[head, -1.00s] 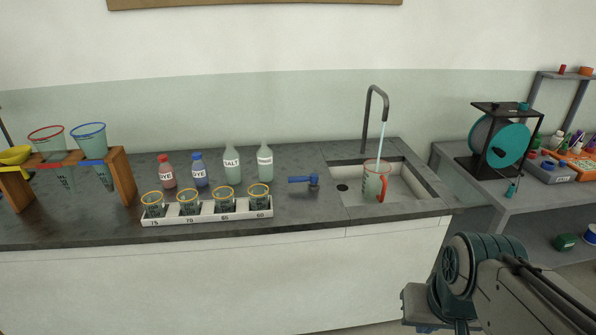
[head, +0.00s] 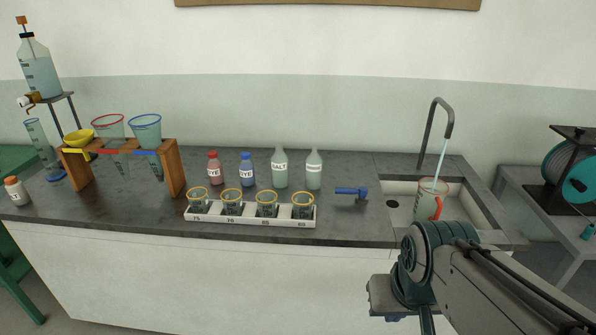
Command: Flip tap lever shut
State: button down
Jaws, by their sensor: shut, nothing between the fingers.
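The tap lever (head: 348,190) is blue and lies roughly level, pointing left from a short blue valve body (head: 363,194) on the dark worktop, left of the sink. The grey curved spout (head: 433,125) stands behind the sink, and a stream of water (head: 441,160) runs from it. A clear jug with a red handle (head: 431,200) stands in the sink under the stream. Parts of my arm show at the lower right, in front of the counter and well short of the lever. My gripper's fingers do not show.
A white rack (head: 250,216) of several beakers stands left of the lever, with several bottles (head: 280,172) behind it. The worktop around the lever is clear. A wooden funnel stand (head: 172,168) is farther left. My arm covers the sink's front edge.

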aim_at(363, 191)
jog(key=u, duration=0.2)
jog(key=i, duration=1.2)
jog(key=z, duration=0.7)
